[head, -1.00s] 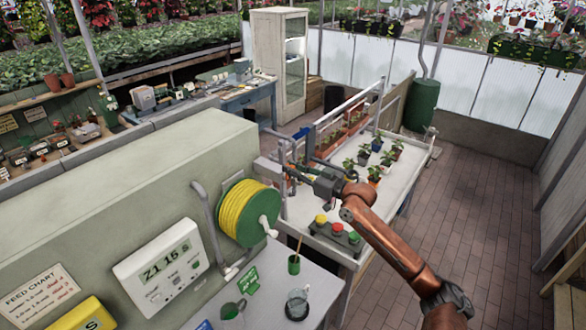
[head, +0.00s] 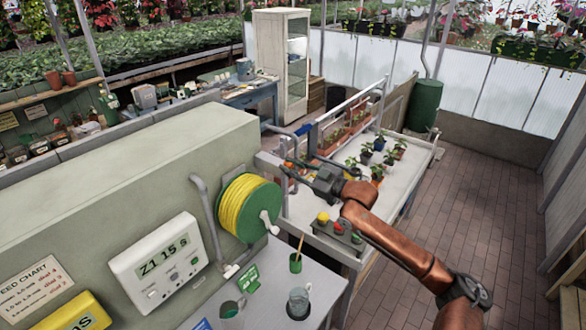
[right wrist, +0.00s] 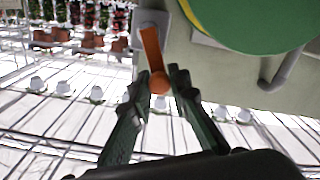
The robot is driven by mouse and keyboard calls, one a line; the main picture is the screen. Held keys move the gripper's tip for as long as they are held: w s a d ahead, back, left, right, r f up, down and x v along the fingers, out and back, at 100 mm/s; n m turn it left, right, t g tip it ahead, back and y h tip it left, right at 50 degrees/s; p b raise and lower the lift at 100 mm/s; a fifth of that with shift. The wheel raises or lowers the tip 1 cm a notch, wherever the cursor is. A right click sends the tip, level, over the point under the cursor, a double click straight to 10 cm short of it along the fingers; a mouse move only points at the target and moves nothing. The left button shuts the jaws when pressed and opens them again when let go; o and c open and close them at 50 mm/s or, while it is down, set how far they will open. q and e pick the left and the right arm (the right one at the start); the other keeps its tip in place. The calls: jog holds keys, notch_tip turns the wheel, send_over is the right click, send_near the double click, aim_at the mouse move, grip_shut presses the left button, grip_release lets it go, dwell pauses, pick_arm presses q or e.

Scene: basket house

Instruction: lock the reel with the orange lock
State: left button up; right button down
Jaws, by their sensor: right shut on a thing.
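The reel (head: 238,208) is wound with yellow hose and has a green disc and a white crank. It is mounted on the end of the grey-green wall block. The orange lock (right wrist: 151,50) is a short lever on a grey bracket beside the reel, ending in a round orange knob. My right gripper (right wrist: 156,88) is shut on the knob, with one finger on each side. In the head view my right gripper (head: 289,164) is at the bracket above and right of the reel, and the lock is largely hidden there. My left gripper is not in view.
A white planting table (head: 405,185) with potted seedlings lies below my right arm. A box with coloured buttons (head: 338,232) is on its near corner. A bench (head: 325,272) below the reel holds a glass jug and a green cup. Brick floor at right is clear.

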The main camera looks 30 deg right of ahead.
jog(key=shift+s+a+f+n+b, duration=0.2)
jog(key=shift+a+f+n+b, duration=0.45)
jog(key=shift+n, duration=1.5)
jog(key=shift+s+a+f+n+b, duration=0.25)
jog(key=shift+f+n+b, duration=0.65)
jog(key=shift+n, duration=1.2)
jog(key=shift+s+a+f+n+b, duration=0.15)
jog(key=shift+a+f+n+b, duration=0.65)
jog(key=shift+n, duration=1.35)
jog(key=shift+d+f, duration=0.25)
jog(key=shift+f, duration=0.05)
jog(key=c, duration=1.8)
grip_release()
jog(key=shift+r, duration=0.1)
jog(key=shift+s, duration=0.15)
